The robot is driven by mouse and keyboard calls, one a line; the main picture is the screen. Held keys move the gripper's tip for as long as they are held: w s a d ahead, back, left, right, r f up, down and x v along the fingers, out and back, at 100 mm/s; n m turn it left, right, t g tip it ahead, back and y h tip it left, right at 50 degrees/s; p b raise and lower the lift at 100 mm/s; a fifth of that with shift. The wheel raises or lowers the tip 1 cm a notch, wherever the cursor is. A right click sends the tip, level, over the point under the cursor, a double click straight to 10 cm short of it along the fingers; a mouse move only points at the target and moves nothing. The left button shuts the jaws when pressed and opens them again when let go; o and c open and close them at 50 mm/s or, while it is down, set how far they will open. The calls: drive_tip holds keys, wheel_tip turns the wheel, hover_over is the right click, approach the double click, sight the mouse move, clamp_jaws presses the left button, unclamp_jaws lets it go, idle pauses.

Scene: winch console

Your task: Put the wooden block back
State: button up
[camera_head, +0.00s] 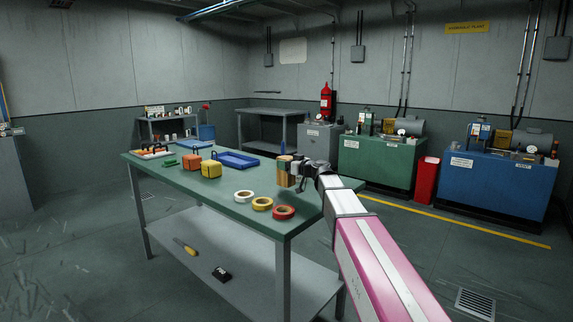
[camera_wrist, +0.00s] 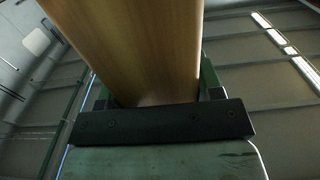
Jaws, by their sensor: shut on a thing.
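The wooden block (camera_head: 284,172) is light brown and stands roughly upright in my gripper (camera_head: 295,174), over the right part of the green table (camera_head: 225,197). My gripper is shut on it. Whether the block's lower end touches the tabletop or hangs above it, I cannot tell. In the wrist view the wooden block (camera_wrist: 140,45) fills the upper middle, between the fingers of my gripper (camera_wrist: 155,95). The far end of the block runs out of that picture.
White, yellow and red tape rolls (camera_head: 262,204) lie near the table's front right edge. Orange and yellow boxes (camera_head: 211,169), a blue tray (camera_head: 236,159) and small green items (camera_head: 170,163) are farther left. A lower shelf (camera_head: 230,262) holds a screwdriver-like tool and a black object.

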drive_tip(key=shift+f, duration=0.5)
drive_tip(key=o, duration=1.1)
drive_tip(key=r+v, duration=0.1)
drive_tip(key=v, duration=1.1)
drive_tip(key=shift+s+r, duration=0.1)
